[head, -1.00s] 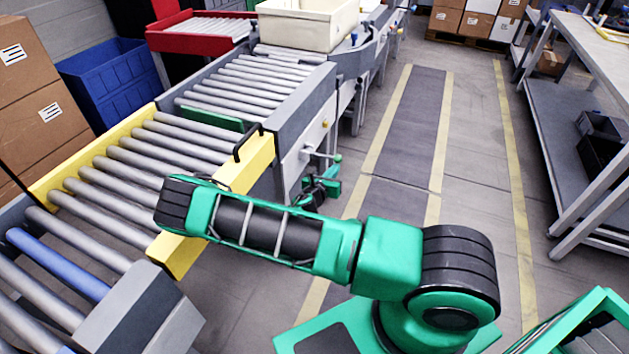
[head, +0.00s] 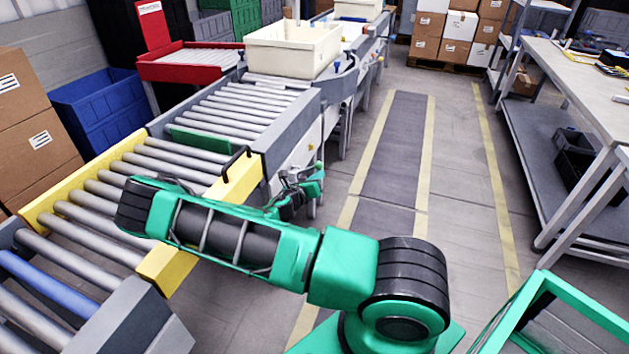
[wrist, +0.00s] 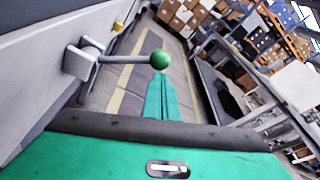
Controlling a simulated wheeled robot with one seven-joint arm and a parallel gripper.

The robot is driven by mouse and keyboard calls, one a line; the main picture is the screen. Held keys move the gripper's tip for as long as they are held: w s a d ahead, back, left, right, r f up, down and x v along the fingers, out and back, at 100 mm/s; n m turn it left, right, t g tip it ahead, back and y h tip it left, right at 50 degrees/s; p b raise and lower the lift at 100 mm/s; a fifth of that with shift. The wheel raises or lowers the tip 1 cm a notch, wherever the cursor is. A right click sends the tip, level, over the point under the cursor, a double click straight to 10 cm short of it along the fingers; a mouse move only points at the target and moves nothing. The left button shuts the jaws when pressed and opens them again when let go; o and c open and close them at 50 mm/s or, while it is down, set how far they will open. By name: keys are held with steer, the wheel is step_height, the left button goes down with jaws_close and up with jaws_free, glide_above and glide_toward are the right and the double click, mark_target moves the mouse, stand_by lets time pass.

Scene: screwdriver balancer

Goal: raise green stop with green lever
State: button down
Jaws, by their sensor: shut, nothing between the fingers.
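The green stop (head: 205,140) is a low green plate between the grey roller section and the yellow-framed section. The green lever shows in the wrist view as a metal rod with a green ball knob (wrist: 159,60), sticking out level from a pale bracket (wrist: 80,64) on the conveyor's side. My gripper (wrist: 160,76) is shut and empty. In the picture its fingertips appear just below the knob; whether they touch it I cannot tell. In the head view my gripper (head: 316,177) is beside the conveyor's right side, and the lever cannot be clearly told apart there.
The yellow-framed roller section (head: 240,180) with a black handle lies close to my arm. A cream bin (head: 293,50) stands farther along the conveyor. A workbench (head: 585,90) stands at the right. The marked floor aisle (head: 395,160) between is clear.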

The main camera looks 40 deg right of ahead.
steer(key=shift+w+r, duration=0.15)
steer(key=shift+r, duration=0.1)
steer(key=s+a+f, duration=0.1)
steer(key=s+a, duration=0.5)
steer(key=a, duration=0.3)
steer(key=shift+s+a+f, duration=0.25)
steer(key=shift+s+a, duration=0.05)
steer(key=shift+s, duration=0.1)
stand_by(0.5)
